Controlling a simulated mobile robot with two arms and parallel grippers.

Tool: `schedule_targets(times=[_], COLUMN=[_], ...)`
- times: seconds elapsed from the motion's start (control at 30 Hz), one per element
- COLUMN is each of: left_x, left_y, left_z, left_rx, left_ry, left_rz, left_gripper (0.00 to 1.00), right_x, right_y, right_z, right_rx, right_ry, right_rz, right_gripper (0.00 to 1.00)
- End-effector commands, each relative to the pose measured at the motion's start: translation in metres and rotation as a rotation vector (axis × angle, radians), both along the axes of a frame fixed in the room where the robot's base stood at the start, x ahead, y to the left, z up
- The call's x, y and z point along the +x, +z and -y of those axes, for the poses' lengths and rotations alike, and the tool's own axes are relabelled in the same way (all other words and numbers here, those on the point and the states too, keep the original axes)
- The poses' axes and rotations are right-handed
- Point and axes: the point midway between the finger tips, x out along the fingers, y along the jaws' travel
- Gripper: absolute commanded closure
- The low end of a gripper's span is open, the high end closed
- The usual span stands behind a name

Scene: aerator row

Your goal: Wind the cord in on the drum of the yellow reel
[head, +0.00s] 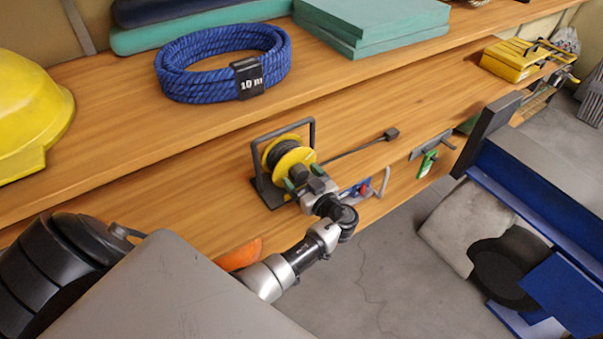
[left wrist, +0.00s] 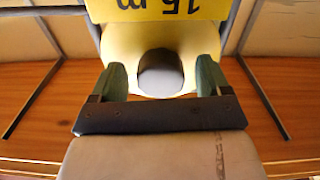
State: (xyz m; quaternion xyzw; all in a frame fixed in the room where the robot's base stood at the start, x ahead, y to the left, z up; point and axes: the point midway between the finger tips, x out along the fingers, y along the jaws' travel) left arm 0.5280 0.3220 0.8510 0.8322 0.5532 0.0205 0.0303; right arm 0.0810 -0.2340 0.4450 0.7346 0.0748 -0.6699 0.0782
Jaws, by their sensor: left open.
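The yellow reel (head: 290,157) stands in a dark frame (head: 312,132) on the lower shelf, with dark cord (head: 284,150) on its drum. A length of cord (head: 355,149) runs right from the reel to a dark plug-like end (head: 391,134) on the shelf. My left gripper (head: 296,178) is at the front face of the reel. In the left wrist view its open green-tipped fingers (left wrist: 159,80) lie either side of a grey round knob (left wrist: 160,75) on the yellow face. I cannot tell whether they touch it. My right gripper does not show.
A blue rope coil (head: 222,65), teal boards (head: 372,22) and a yellow helmet (head: 30,115) are on the upper shelf. A green-handled tool (head: 428,163), a grey hook-like piece (head: 383,182) and an orange object (head: 240,255) are near the lower shelf's front edge.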

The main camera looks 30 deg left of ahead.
Motion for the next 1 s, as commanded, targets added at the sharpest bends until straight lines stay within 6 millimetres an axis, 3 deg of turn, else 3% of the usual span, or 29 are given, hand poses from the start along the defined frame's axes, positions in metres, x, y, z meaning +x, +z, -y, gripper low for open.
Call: schedule_targets(times=[0.37,0.67,1.0], left_x=[0.0022,0.0021,0.0017], left_y=[-0.0005,-0.0005,-0.0016], left_z=[-0.0057,-0.0053,-0.0053], left_rx=[-0.001,-0.001,0.016], left_ry=[0.0,0.0,0.0], left_rz=[0.0,0.0,-0.042], left_gripper=[0.24,0.7,0.72], right_x=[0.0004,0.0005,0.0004], right_y=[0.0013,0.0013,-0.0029], right_z=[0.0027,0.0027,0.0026], right_rx=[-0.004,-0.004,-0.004], right_ry=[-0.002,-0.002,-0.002], right_rz=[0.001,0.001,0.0], right_gripper=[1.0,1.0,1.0])
